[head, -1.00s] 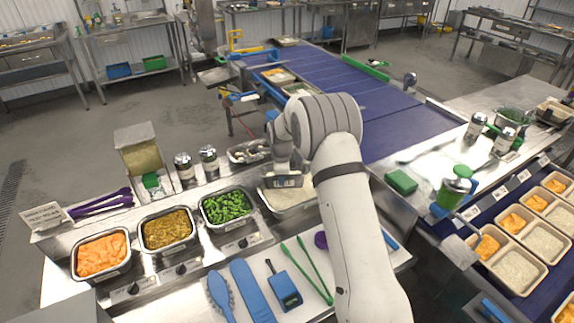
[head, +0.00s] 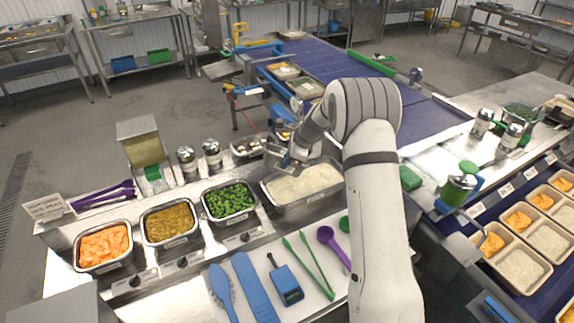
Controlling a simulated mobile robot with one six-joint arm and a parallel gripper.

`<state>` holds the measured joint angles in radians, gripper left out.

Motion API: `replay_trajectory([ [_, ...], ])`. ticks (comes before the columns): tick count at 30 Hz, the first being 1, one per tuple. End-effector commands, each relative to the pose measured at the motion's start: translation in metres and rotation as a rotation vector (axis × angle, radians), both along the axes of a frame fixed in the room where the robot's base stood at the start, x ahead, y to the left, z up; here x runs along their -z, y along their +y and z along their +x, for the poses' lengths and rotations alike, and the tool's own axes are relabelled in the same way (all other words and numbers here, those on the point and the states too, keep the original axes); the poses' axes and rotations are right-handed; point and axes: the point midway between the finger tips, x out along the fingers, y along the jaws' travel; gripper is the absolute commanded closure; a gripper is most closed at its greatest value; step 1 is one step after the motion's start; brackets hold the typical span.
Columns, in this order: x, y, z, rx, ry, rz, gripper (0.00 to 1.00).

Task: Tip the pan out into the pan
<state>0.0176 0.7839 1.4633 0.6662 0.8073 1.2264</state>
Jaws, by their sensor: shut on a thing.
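A rectangular steel pan of pale rice (head: 316,206) sits in the counter to the right of the green-vegetable pan. My gripper (head: 291,150) is just beyond its far left rim, small and partly hidden by my wrist. It is shut on a small metal pan (head: 275,156), of which only a grey side shows. The held pan appears tilted beside the rice pan's back left corner. Its inside and any contents are hidden. I cannot tell whether it touches the rim.
Pans of orange food (head: 104,246), brown food (head: 168,225) and green vegetables (head: 229,202) stand to the left. Shakers (head: 211,154) stand behind. Blue, green and purple utensils (head: 285,284) lie in front. A blue conveyor (head: 325,62) runs behind.

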Motion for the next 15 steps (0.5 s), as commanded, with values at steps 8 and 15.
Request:
replay_trajectory([
  [8,-0.004,-0.004,0.001,0.003,-0.013,0.091,1.0],
  [15,-0.011,-0.008,0.001,0.003,-0.021,0.178,1.0],
])
